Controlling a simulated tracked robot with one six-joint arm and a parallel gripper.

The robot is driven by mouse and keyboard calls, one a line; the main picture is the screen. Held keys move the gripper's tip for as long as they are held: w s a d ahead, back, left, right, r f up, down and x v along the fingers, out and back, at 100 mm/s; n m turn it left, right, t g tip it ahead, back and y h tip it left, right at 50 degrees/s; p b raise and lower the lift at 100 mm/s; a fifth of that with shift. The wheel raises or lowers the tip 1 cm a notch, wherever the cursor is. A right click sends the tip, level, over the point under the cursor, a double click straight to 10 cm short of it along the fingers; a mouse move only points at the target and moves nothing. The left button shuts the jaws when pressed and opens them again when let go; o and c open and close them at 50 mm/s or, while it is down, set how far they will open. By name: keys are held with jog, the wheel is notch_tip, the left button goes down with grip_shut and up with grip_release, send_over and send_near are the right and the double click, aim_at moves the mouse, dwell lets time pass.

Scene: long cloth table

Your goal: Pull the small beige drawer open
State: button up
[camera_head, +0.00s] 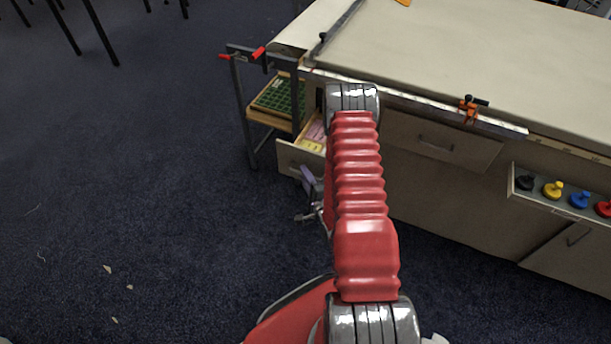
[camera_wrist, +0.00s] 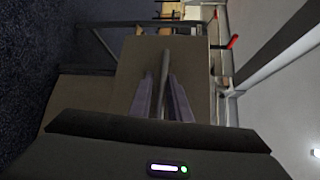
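The small beige drawer (camera_head: 299,164) is at the left end of the long table, below its top. It stands partly out, and pink and yellow items (camera_head: 314,136) show inside it. In the wrist view its plain front (camera_wrist: 198,75) faces me, turned sideways in the picture. Its bar handle (camera_wrist: 166,63) runs between the two purple fingers of my gripper (camera_wrist: 161,80). The fingers are close together on either side of the bar and look shut on it. In the head view my gripper (camera_head: 308,178) is at the drawer front, partly hidden by my red arm.
A shelf with a green grid tray (camera_head: 275,96) is left of the drawer. Clamps with red ends (camera_head: 258,53) stick out at the table corner. Another drawer front (camera_head: 437,142) is right of my arm. An open drawer (camera_head: 563,212) holds coloured knobs.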

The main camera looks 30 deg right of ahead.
jog(key=v, duration=1.3)
jog(key=shift+s, duration=0.4)
jog(key=shift+a, duration=0.1)
